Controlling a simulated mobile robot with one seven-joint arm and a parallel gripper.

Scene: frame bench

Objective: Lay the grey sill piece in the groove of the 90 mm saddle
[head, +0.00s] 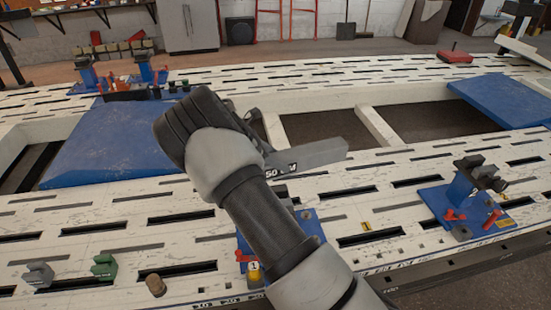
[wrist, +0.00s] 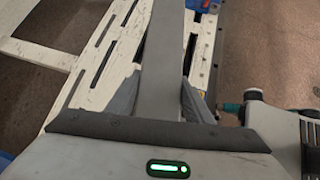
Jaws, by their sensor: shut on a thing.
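My gripper (head: 262,148) is shut on the grey sill piece (head: 312,156), a long flat grey bar that sticks out to the right over the near white beam. In the wrist view the sill piece (wrist: 163,50) runs away between the two fingers of my gripper (wrist: 160,95). A blue-based fixture marked 1 (head: 308,230) stands partly hidden behind my arm. Another blue-based fixture marked 2 (head: 462,195) stands to the right, with a dark clamp-like top. I cannot read a 90 mm mark, so I cannot tell which thing is the 90 mm saddle.
A grey notched block (head: 38,274), a green notched block (head: 103,267) and a brown cylinder (head: 156,285) stand at the front left. Blue panels (head: 115,140) (head: 505,98) lie across the frame. More blue fixtures (head: 88,76) stand at the back left. The white beams are slotted, with open gaps between.

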